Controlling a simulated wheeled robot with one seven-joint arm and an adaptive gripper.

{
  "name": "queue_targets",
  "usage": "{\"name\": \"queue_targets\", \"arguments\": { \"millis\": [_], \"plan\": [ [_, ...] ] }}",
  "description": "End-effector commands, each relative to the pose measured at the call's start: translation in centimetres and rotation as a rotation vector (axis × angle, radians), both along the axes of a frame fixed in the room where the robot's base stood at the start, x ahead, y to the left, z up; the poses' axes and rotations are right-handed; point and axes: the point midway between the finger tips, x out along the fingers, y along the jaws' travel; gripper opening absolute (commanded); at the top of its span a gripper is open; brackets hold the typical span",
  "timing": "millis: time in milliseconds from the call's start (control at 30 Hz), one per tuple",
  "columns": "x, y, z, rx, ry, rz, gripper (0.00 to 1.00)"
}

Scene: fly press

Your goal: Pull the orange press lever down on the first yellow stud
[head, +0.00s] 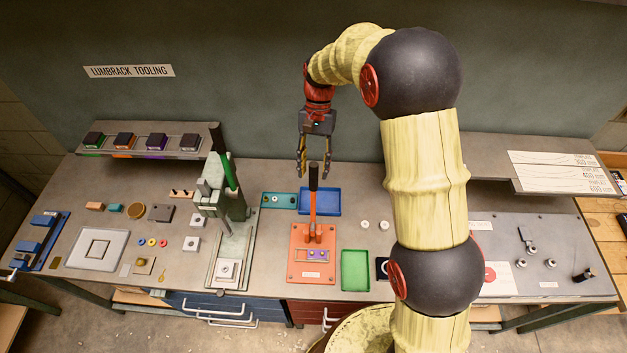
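The orange press (296,272) stands on the bench in the middle of the head view. Its orange lever (312,205) is upright and ends in a black handle (313,178). A small fixture with purple pieces (318,254) sits on the press base; I cannot make out a yellow stud there. My gripper (314,172) points down at the top of the lever, its fingers apart. The black handle appears between the two fingertips in the picture. I cannot tell from this view whether the fingers touch it or are behind it.
A green press (232,200) stands left of the orange one. A blue tray (320,201) and teal tray (279,200) lie behind it, a green tray (355,270) to its right. Two white round parts (384,225) lie nearby.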

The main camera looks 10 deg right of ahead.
Motion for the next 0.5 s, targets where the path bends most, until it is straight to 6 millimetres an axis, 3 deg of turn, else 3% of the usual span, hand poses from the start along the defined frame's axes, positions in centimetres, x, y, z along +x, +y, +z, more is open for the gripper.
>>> {"name": "queue_targets", "arguments": {
  "millis": [233, 500],
  "plan": [
    [-1.4, 0.5, -3.3, 0.0, 0.002, 0.001, 0.39],
    [-1.9, 0.6, -4.6, 0.0, 0.0, 0.001, 0.39]
  ]
}}
